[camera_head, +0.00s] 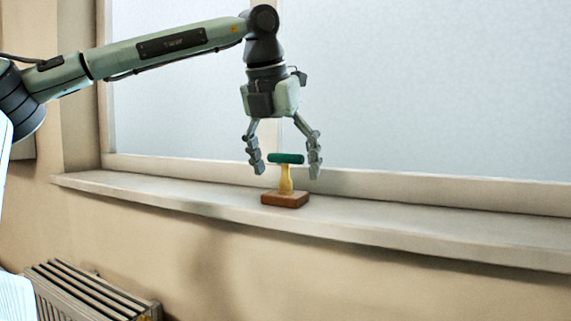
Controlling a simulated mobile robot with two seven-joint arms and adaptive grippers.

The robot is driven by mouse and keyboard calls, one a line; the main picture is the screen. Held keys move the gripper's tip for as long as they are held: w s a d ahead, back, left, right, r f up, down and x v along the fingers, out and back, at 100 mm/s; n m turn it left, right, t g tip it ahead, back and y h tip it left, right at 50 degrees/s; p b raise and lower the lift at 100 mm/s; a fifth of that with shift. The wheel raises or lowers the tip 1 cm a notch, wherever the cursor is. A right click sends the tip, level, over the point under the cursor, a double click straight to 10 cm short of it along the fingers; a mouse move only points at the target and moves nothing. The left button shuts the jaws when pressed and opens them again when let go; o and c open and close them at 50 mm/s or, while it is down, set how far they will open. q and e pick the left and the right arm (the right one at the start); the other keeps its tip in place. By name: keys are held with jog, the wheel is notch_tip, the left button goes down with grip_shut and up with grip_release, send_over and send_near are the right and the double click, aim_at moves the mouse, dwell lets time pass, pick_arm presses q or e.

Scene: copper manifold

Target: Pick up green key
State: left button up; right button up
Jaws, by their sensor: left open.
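The green key (286,158) is a short horizontal bar on top of a yellow stem (286,180). The stem stands upright on a small brown block (285,200) on the window sill. My left gripper (285,168) points down from above, with its two fingers open, one to the left and one to the right of the green key. I see a gap between the key and each finger. I cannot tell exactly how the fingers line up with it in depth. My right gripper is not in view.
The pale window sill (430,227) runs across the view and is clear on both sides of the block. A frosted window (430,90) with a frame stands behind it. A ribbed radiator (85,290) is below at the lower left.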

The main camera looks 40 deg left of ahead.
pick_arm(q)
jog(key=c, duration=1.1)
jog(key=shift+c, duration=0.4)
jog(key=shift+r, duration=0.15)
